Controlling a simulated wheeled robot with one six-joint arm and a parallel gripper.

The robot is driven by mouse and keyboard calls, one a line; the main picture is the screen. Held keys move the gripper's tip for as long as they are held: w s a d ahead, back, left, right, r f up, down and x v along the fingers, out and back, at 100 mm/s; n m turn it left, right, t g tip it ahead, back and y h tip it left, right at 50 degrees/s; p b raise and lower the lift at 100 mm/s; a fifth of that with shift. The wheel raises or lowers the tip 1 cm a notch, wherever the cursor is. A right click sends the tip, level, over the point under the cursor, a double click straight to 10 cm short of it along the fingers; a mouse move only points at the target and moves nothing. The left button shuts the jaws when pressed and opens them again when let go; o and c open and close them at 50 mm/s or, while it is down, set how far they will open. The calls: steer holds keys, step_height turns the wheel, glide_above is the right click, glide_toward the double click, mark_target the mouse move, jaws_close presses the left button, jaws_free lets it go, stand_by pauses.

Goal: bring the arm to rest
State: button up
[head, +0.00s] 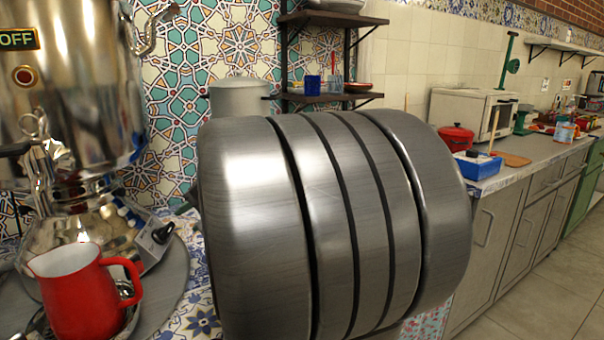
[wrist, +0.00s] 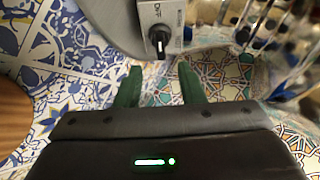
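My gripper (wrist: 159,68) shows in the wrist view with its two green fingers apart and nothing between them. Just beyond the fingertips is a grey control box with a black knob (wrist: 159,36). Patterned tile shows below and around the fingers. In the head view a large part of my own arm fills the middle, and my gripper does not show there. The shiny metal samovar (head: 75,95) stands at the left. A red pitcher (head: 78,290) stands upright below its tap.
A round grey tray (head: 170,272) lies under the samovar. Wall shelves (head: 330,98) hold small cups. On the right counter (head: 500,178) are a red pot (head: 456,138), a blue box (head: 478,165) and a white microwave (head: 465,108). The floor (head: 540,285) at the right is clear.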

mark_target(167, 227)
steer(key=b+x, duration=0.3)
steer(key=x, duration=0.7)
steer(key=shift+f, duration=0.25)
steer(key=shift+w+a+r+p, duration=0.15)
steer(key=shift+r+p, duration=0.2)
steer(key=shift+p, duration=0.3)
steer(key=shift+m+h+p, duration=0.3)
steer(key=shift+m+p, duration=0.2)
steer(key=shift+p, duration=0.45)
steer(key=shift+r+p, duration=0.1)
steer(key=shift+p, duration=0.3)
steer(key=m+h+p, duration=0.1)
steer(key=m+p, duration=0.2)
steer(key=p, duration=0.4)
steer(key=shift+r+g+p, duration=0.1)
steer(key=shift+g+p, duration=0.2)
steer(key=shift+p, duration=0.05)
steer(key=shift+a+m+h+p, duration=0.1)
steer(key=shift+m+h+p, duration=0.4)
steer(key=shift+p, duration=0.75)
